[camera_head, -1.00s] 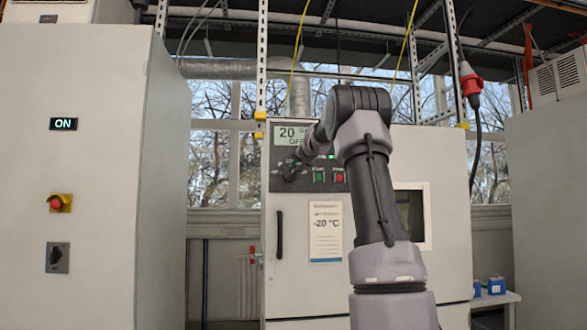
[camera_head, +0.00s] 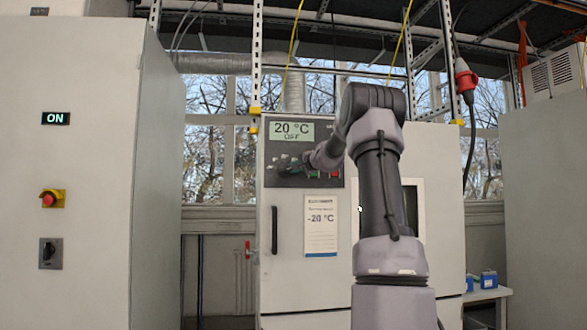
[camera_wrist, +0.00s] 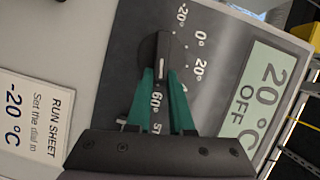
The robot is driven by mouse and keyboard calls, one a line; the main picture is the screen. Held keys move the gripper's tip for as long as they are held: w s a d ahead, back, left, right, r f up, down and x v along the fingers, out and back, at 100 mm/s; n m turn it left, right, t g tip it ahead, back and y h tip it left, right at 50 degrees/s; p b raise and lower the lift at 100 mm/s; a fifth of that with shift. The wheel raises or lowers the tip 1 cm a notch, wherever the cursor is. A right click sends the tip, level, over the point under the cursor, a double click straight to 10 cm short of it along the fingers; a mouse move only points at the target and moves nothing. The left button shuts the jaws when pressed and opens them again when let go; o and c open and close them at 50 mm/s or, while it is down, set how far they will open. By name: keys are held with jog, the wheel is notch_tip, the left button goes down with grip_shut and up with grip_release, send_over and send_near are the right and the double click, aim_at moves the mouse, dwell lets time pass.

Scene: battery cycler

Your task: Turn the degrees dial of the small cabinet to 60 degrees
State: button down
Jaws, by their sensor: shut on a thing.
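The small cabinet (camera_head: 285,270) has a dark panel with the degrees dial. In the wrist view the dial (camera_wrist: 149,58) is black and round, with a raised ridge bearing a white line. Scale marks -20°, 0°, 20° and 60° show around it. My gripper (camera_wrist: 161,80) has its green fingers shut on the ridge, one on each side. The ridge lies roughly in line with the 60° mark, but which end points is unclear. The display (camera_head: 293,131) reads 20 °C OFF. In the head view my gripper hides part of the panel.
A run sheet (camera_head: 321,226) reading -20 °C hangs on the cabinet door, beside a dark handle (camera_head: 274,230). A large cabinet (camera_head: 90,130) with a yellow-and-red switch stands at left. Another grey cabinet (camera_head: 548,200) stands at right.

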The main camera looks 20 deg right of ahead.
jog(key=shift+f, duration=0.15)
dwell(0.4)
jog(key=c, duration=0.8)
grip_release()
jog(key=shift+s, duration=0.1)
jog(key=s+d, duration=0.1)
jog(key=s, duration=0.9)
jog(key=shift+s+r, duration=0.25)
jog(key=shift+r, duration=0.1)
